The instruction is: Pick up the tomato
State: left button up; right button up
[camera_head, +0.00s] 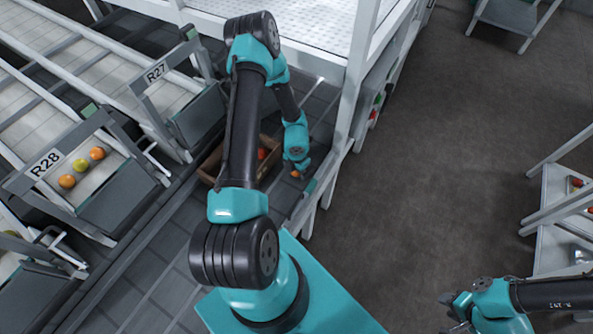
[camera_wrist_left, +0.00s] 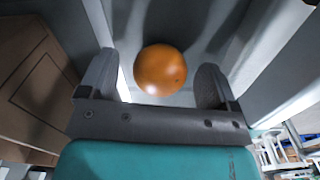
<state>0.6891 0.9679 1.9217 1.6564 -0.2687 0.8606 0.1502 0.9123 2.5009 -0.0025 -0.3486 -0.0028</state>
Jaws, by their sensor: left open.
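An orange tomato (camera_head: 296,174) lies on the grey surface beside the brown box. It also shows in the left wrist view (camera_wrist_left: 160,70), between the two fingers of my left gripper (camera_wrist_left: 157,66). My left gripper (camera_head: 299,172) is open around the tomato, with a finger on each side. I cannot tell whether either finger touches it. In the head view my own wrist partly hides the fingers. My right gripper (camera_head: 456,308) is at the lower right, far from the tomato, and its jaws are too small and dark to read.
A brown box (camera_head: 208,172) with a red tomato (camera_head: 262,154) stands left of my left gripper, partly hidden by my arm. A white frame post (camera_head: 350,95) rises close to the right of my gripper. The floor right is open.

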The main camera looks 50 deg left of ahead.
pick_arm(q)
jog(key=shift+f, duration=0.1)
dwell(0.4)
jog(key=c, duration=0.8)
notch_tip(320, 180, up, 18)
dwell(0.6)
jog(key=shift+a, duration=0.1)
dwell(0.4)
